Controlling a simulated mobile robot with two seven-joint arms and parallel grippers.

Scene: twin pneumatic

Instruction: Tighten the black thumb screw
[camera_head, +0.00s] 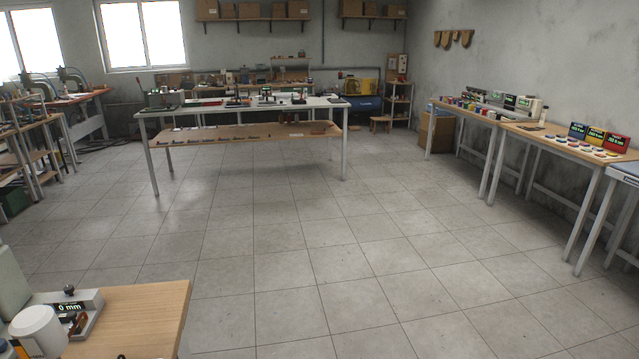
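I cannot make out a black thumb screw for certain in the head view. A small grey device with a "0 mm" label (70,308) stands on the wooden table at the lower left. A small dark round knob (69,289) sits at its top, too small to identify. A central table with a pale top (215,109) stands at the back and carries several small devices, also too small to tell apart. Neither of my grippers is in view.
The near wooden table (150,300) fills the lower left corner, with a white round container (38,328) on it. Wooden benches (545,131) line the right wall. Another bench (90,97) stands at the left. The tiled floor (300,240) between is clear.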

